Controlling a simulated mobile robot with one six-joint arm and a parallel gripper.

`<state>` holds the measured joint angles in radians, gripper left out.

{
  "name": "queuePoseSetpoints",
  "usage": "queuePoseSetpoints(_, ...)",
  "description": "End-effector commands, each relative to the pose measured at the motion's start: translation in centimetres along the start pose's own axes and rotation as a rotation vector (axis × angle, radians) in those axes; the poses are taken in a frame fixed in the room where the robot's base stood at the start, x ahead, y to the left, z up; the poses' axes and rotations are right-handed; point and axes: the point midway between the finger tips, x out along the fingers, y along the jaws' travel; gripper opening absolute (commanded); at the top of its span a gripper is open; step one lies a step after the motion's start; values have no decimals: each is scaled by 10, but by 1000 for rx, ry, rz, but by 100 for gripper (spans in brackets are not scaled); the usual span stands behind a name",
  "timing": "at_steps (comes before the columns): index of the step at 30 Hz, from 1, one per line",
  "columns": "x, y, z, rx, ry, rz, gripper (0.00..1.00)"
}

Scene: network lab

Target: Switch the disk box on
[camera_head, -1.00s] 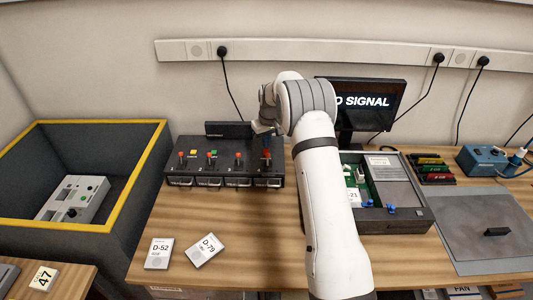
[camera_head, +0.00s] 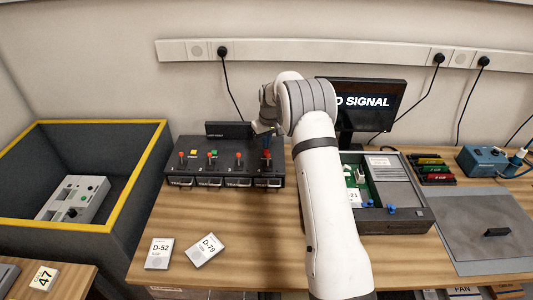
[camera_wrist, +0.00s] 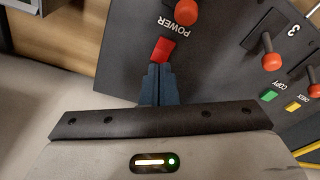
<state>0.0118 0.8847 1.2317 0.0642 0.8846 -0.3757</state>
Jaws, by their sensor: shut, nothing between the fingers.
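The disk box (camera_head: 222,176) is a black box with red-knobbed levers and a row of bays along its front. It stands on the wooden bench left of my arm. In the wrist view its red power switch (camera_wrist: 163,50) sits beside the word POWER. My gripper (camera_wrist: 157,68) is shut and empty, its dark blue fingertips right at the near edge of the switch. I cannot tell whether they touch it. In the head view my gripper (camera_head: 267,138) is over the box's right end. A red-knobbed lever (camera_wrist: 184,11) is just beyond the switch.
An open grey case (camera_head: 415,212) with a green board is right of my arm, and a monitor (camera_head: 375,100) stands behind. Cards D-52 (camera_head: 159,254) and D-79 (camera_head: 205,250) lie in front of the box. A yellow-rimmed bin (camera_head: 135,185) is at the left.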

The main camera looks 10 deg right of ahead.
Motion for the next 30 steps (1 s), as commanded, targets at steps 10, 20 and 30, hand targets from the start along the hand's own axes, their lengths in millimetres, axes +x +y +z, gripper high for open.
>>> queuePoseSetpoints(10,0,0,0,0,0,0,0)
queuePoseSetpoints(20,2,0,0,1,0,0,0)
queuePoseSetpoints(30,7,0,1,1,0,0,0)
